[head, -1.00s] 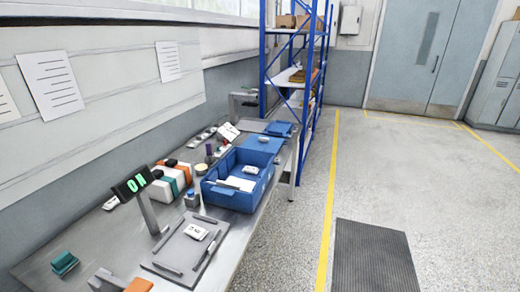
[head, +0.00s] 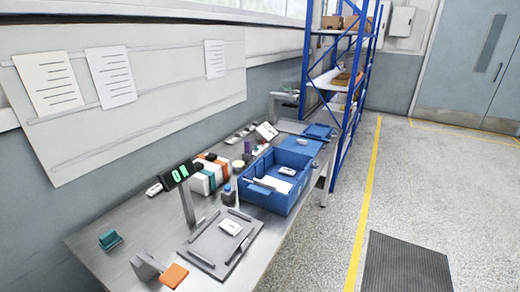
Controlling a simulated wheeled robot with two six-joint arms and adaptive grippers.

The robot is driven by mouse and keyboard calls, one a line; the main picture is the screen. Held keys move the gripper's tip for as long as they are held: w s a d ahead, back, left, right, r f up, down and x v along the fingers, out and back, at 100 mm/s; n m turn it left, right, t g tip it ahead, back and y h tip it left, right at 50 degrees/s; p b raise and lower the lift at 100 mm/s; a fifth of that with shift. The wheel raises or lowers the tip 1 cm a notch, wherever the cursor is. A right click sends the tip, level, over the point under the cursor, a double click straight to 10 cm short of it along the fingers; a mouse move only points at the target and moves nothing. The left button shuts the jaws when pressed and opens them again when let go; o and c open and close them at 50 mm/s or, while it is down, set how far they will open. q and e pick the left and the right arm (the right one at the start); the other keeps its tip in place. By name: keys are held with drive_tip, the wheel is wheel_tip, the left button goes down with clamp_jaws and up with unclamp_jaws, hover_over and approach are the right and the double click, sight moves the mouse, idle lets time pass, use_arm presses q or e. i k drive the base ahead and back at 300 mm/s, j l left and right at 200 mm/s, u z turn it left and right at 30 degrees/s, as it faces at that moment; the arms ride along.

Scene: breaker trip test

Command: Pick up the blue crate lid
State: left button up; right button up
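An open blue crate (head: 268,199) stands on the metal bench, with a white device (head: 287,171) and pale papers in it. A flat blue piece (head: 300,146) lies just beyond the crate's far end. A second, smaller blue piece (head: 319,131) lies further back near the shelving. I cannot tell for sure which of these two is the crate lid. Neither of my grippers is in the head view.
The bench (head: 110,265) also holds a display on a post (head: 178,177) reading ON, a grey tray (head: 212,262) with a white device, an orange block (head: 174,276), a teal block (head: 110,240) and a striped white box (head: 210,177). Blue shelving (head: 345,85) stands beyond the bench.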

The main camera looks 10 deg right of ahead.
sight(310, 147)
drive_tip(key=i+l+u, duration=0.15)
drive_tip(key=u, duration=0.15)
drive_tip(key=i+l+u, duration=0.15)
drive_tip(key=l+u, duration=0.2)
drive_tip(key=i+l+u, duration=0.1)
drive_tip(key=l+u, duration=0.5)
drive_tip(key=i+l+u, duration=0.1)
drive_tip(key=l+u, duration=0.15)
drive_tip(key=l, duration=1.95)
drive_tip(key=l+u, duration=0.25)
drive_tip(key=l, duration=1.95)
drive_tip(key=k, duration=0.05)
